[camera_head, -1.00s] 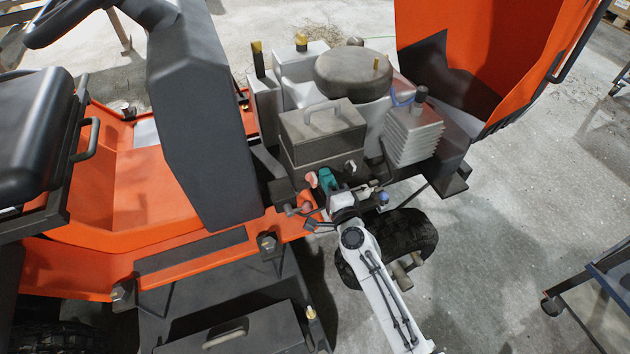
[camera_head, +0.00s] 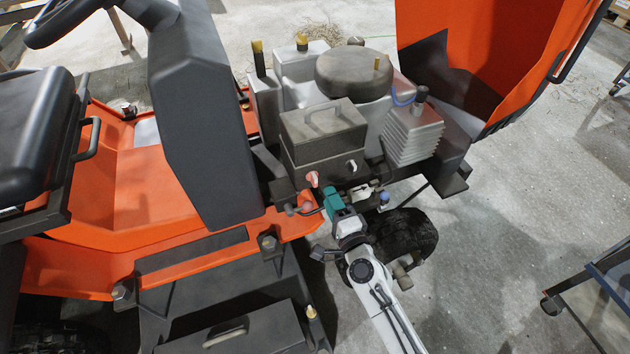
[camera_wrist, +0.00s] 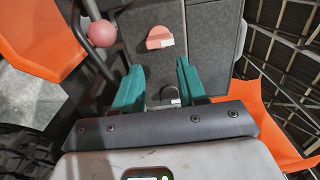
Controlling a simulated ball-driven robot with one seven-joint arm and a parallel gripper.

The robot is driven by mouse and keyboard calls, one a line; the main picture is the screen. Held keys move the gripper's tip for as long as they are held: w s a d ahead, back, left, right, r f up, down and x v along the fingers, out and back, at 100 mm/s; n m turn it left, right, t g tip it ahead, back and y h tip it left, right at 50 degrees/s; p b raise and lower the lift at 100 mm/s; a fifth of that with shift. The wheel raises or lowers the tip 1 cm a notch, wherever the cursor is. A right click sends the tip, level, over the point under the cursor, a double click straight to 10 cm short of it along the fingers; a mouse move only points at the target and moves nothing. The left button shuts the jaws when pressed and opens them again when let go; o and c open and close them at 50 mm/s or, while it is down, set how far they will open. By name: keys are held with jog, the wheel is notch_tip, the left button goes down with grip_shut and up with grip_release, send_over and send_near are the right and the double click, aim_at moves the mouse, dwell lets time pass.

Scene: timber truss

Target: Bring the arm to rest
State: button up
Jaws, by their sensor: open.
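My gripper (camera_head: 327,190) has teal fingers at the end of my white arm, in front of the engine of an orange ride-on mower (camera_head: 110,200). In the wrist view its two teal fingers (camera_wrist: 156,80) stand apart with nothing between them. The pink-red knob also shows in the head view (camera_head: 312,179), just left of and above the fingertips. A pink ball (camera_wrist: 102,33) on a dark lever is left of the fingers.
The dark front wheel (camera_head: 405,235) is right of my arm. The raised orange hood (camera_head: 500,50) stands at upper right. A wheeled cart (camera_head: 590,290) is at the right edge. Concrete floor between cart and mower is clear.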

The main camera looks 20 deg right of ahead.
dwell(0.4)
jog(key=s+a+f+n+g+y, duration=0.2)
jog(key=s+a+n+g+y, duration=0.4)
jog(key=s+n, duration=0.5)
jog(key=s+d+n+g+h, duration=0.2)
jog(key=s+d+g, duration=0.1)
jog(key=s, duration=0.4)
jog(key=s+d+r+n+g+h, duration=0.1)
jog(key=s+d+n+g+h, duration=0.1)
jog(key=s+d+g, duration=0.2)
jog(key=s+d+r+n+g+h+p, duration=0.1)
jog(key=s+d+g, duration=0.3)
jog(key=s, duration=0.7)
jog(key=shift+d+n+h, duration=0.7)
jog(key=shift+d+n, duration=0.05)
jog(key=shift+n, duration=0.05)
notch_tip(320, 180, up, 17)
jog(key=p, duration=1.8)
jog(key=shift+w+a+r, duration=0.1)
jog(key=shift+w+r, duration=0.05)
jog(key=shift+r, duration=0.05)
jog(key=shift+c, duration=0.2)
